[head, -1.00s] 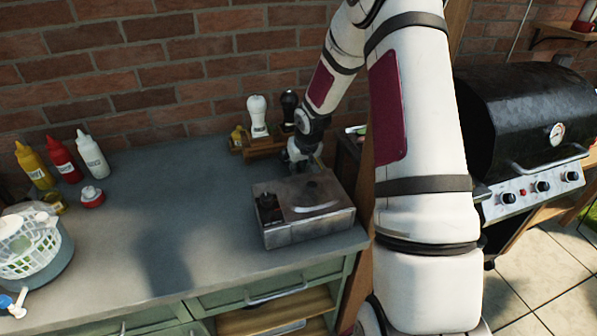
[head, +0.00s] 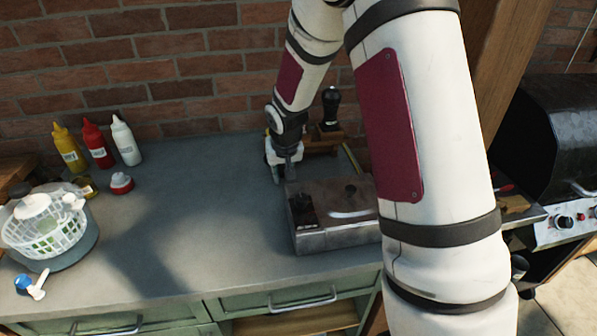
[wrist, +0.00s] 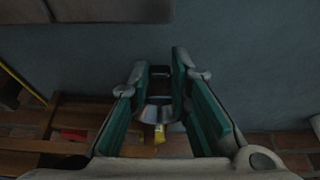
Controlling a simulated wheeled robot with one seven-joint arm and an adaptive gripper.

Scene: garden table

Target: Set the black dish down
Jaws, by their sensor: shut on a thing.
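My gripper (head: 284,170) is low over the grey counter, left of the wooden caddy and behind the metal box's left end. In the wrist view my gripper (wrist: 160,68) has its green-sided fingers closed around a small dark piece, the black dish (wrist: 160,72), near the tips. Only a little of the dish shows between the fingers. In the head view I cannot make the dish out. Whether it touches the counter is unclear.
The grey counter (head: 215,210) is clear left of my gripper. The metal box (head: 335,230) is close in front and right. A wooden caddy (head: 322,143) holds a dark-topped shaker (head: 331,107). Sauce bottles (head: 97,145) and a salad spinner (head: 45,225) stand far left. A brick wall is behind.

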